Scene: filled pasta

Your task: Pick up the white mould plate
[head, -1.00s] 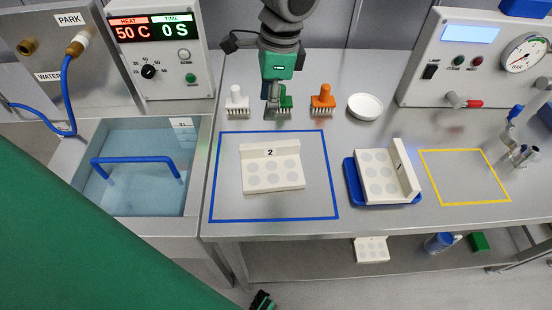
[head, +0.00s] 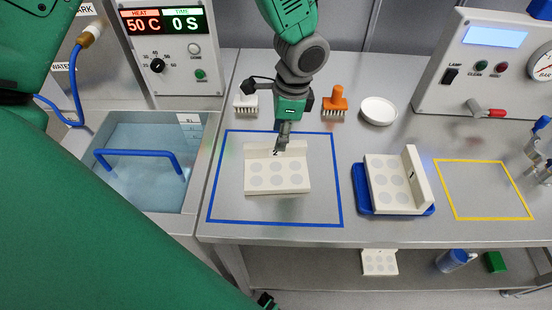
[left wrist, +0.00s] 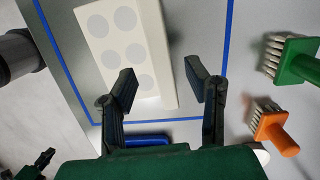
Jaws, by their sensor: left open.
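A white mould plate (head: 276,178) marked "2", with round grey recesses and a raised back wall, lies inside the blue-taped square. It also shows in the left wrist view (left wrist: 122,40). My left gripper (head: 283,140) is above the plate's back wall, fingers pointing down. In the left wrist view its fingers (left wrist: 160,86) are spread with nothing held, one on each side of the wall end in the picture; contact cannot be told. A similar white plate (head: 388,184) marked "1" sits on a blue tray (head: 364,198) to the right. A dark part (head: 265,301), perhaps my right gripper, shows at the bottom edge.
A white brush (head: 246,104), an orange brush (head: 334,104) and a white round dish (head: 378,111) stand behind the square. A green brush (left wrist: 300,65) shows in the wrist view. A water bath (head: 150,165) is left. The yellow-taped square (head: 486,190) is empty.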

